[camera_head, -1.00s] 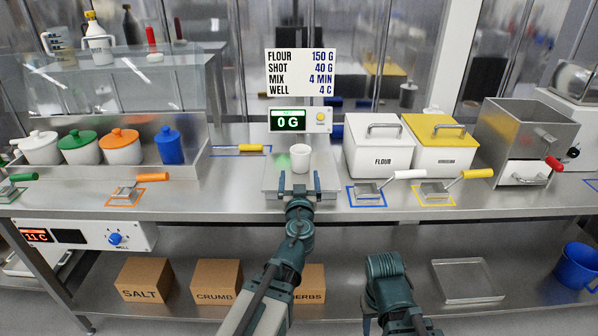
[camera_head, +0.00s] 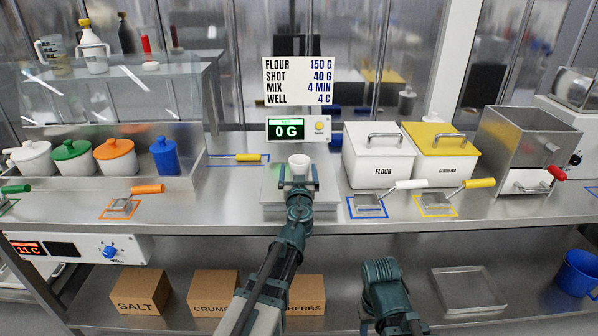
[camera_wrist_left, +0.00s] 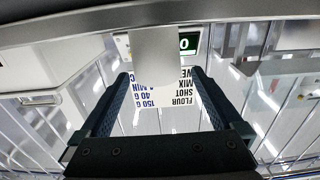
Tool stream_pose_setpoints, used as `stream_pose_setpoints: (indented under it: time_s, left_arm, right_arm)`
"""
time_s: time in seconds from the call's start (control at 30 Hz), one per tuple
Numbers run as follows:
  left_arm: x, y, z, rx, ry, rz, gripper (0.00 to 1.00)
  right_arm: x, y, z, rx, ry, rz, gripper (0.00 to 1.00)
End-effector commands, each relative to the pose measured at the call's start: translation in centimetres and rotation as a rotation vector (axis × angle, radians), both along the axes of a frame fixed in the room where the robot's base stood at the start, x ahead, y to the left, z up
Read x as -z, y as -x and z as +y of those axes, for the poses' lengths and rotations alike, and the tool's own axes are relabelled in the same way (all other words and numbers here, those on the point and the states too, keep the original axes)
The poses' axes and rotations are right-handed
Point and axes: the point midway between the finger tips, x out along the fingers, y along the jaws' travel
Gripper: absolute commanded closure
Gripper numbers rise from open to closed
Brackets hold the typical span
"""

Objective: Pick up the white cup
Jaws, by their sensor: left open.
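The white cup (camera_head: 299,161) stands upright on the scale plate (camera_head: 270,189) in the head view, below the green "0 G" display (camera_head: 286,129). My left gripper (camera_head: 298,177) is open, with its fingertips at the near side of the cup, one to each side. Its lower front is hidden by the gripper.
The flour bin (camera_head: 379,160) and yellow-lidded bin (camera_head: 441,155) stand right of the scale. Scoops lie on the counter, including a white-handled one (camera_head: 370,201). Lidded pots and a blue container (camera_head: 165,157) stand at left. The sign (camera_head: 298,83) is behind the scale.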

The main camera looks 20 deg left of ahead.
Motion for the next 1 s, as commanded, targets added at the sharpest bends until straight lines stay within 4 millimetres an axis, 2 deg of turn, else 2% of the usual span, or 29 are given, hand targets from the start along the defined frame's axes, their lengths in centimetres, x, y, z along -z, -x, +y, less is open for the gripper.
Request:
stream_pose_setpoints:
  time_s: [0.3, 0.53, 0.57, 1.0]
  left_arm:
    - [-0.1, -3.7, 0.7, 0.003, 0.001, -0.001, 0.00]
    - [-0.1, -3.7, 0.7, 0.004, 0.000, -0.001, 0.00]
    - [-0.1, -3.7, 0.7, 0.004, 0.000, -0.001, 0.04]
    - [-0.1, -3.7, 0.7, 0.004, 0.000, -0.001, 0.83]
  right_arm:
    - [-0.1, 0.0, 0.0, 0.000, 0.000, 0.000, 0.50]
    - [-0.1, 0.0, 0.0, 0.000, 0.000, 0.000, 0.50]
    - [-0.1, 0.0, 0.0, 0.000, 0.000, 0.000, 0.50]
    - [-0.1, 0.0, 0.0, 0.000, 0.000, 0.000, 0.50]
